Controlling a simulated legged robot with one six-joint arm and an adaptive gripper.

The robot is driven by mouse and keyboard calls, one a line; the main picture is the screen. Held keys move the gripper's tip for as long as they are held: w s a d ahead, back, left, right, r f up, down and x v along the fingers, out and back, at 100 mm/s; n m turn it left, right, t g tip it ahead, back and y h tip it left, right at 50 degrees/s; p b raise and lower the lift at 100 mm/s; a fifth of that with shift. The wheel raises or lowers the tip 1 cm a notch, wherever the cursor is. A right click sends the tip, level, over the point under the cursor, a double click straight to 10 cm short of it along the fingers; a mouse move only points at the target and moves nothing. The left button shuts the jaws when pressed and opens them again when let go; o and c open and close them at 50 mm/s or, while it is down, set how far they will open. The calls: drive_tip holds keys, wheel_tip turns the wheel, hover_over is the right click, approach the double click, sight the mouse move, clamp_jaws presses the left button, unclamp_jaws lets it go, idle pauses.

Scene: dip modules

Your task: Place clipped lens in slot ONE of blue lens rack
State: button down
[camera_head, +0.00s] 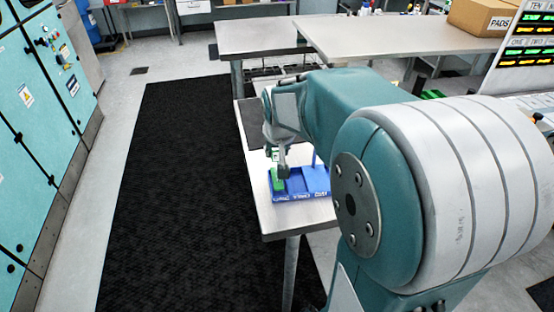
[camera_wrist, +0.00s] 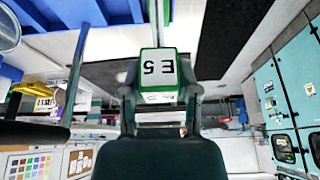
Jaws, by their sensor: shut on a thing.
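My gripper (camera_head: 281,172) is at the left part of the blue lens rack (camera_head: 311,196), which sits on the table near its front corner. In the wrist view my gripper (camera_wrist: 161,95) is shut on a green-edged block with a white face marked "E5" (camera_wrist: 158,69), which I take to be the clipped lens. In the head view the green piece (camera_head: 275,184) shows at the rack's left side. The rack also shows at the top left of the wrist view (camera_wrist: 75,11). The lens's lower end is hidden, so I cannot tell whether it is seated. The small slot labels are unreadable.
The narrow table (camera_head: 267,215) has bare surface left of the rack. A dark mat (camera_head: 252,124) lies behind the rack on it. A blue post (camera_head: 314,158) rises by the rack's right part. A wide table (camera_head: 400,40) with a cardboard box (camera_head: 482,17) stands beyond.

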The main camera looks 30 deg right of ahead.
sight(278, 159)
drive_tip(key=f, duration=0.3)
drive_tip(key=shift+d, duration=0.3)
drive_tip(key=shift+r, duration=0.1)
drive_tip(key=shift+a, duration=0.1)
drive_tip(key=shift+c, duration=1.7)
unclamp_jaws()
drive_tip(key=shift+a, duration=0.1)
drive_tip(key=v, duration=1.1)
drive_tip(key=s+a+f+n+t+y, duration=0.1)
drive_tip(key=s+a+n, duration=0.3)
drive_tip(key=s+a, duration=0.7)
drive_tip(key=s, duration=0.4)
drive_tip(key=shift+f+y, duration=0.3)
